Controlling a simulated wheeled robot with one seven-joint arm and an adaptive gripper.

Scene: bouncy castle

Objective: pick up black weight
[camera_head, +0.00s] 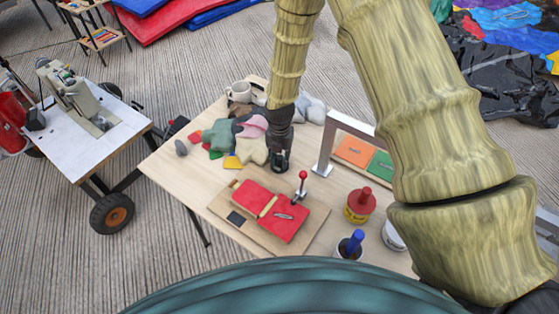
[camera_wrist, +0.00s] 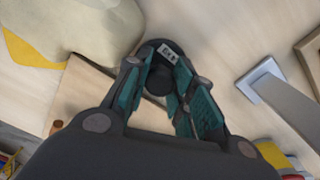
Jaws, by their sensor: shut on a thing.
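The black weight (camera_wrist: 158,82) is a small dark round thing with a white label, seen in the wrist view between my fingertips. My gripper (camera_wrist: 158,90) is shut on it, with teal finger pads on both sides. In the head view, my gripper (camera_head: 280,160) points down at the middle of the wooden table (camera_head: 180,165). There the weight is mostly hidden by the dark fingers, and I cannot tell whether it touches the table.
Coloured fabric patches and beanbags (camera_head: 219,134) lie left of my gripper, with a mug (camera_head: 239,91) behind. A red padded board (camera_head: 262,196) with a red-knobbed lever lies in front. A metal frame (camera_head: 325,145) stands right. Red (camera_head: 359,203) and blue-topped (camera_head: 351,244) containers stand front right.

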